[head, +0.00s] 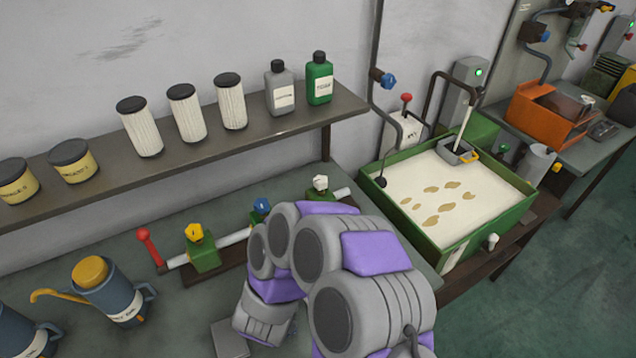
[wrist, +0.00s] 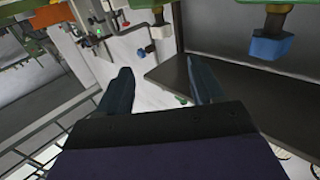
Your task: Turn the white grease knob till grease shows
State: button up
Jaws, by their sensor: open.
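The white knob (head: 321,183) stands on a pipe fixture on the bench in the head view, just above my bulky grey and purple arm. The fixture around its base is partly hidden by my arm. To its left on the same line are a blue knob (head: 262,205), a yellow knob (head: 194,232) on a green block, and a red-ended lever (head: 143,236). My gripper (wrist: 162,82) shows in the wrist view with two dark fingers spread apart and nothing between them. No grease can be made out.
A shelf (head: 200,158) with canisters and bottles runs above the bench. A green-rimmed tray (head: 440,240) of pale liquid stands right of my arm. A blue jug (head: 112,300) stands at left. In the wrist view a blue knob (wrist: 263,48) hangs near the upper right.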

send_near(319, 186)
jog(key=w, duration=0.4)
jog(key=w+d, duration=0.1)
jog(key=w, duration=0.3)
jog(key=w+d, duration=0.1)
jog(key=w, duration=0.2)
jog(key=shift+w+f, duration=0.15)
jog(key=shift+w, duration=0.15)
jog(key=c, duration=0.9)
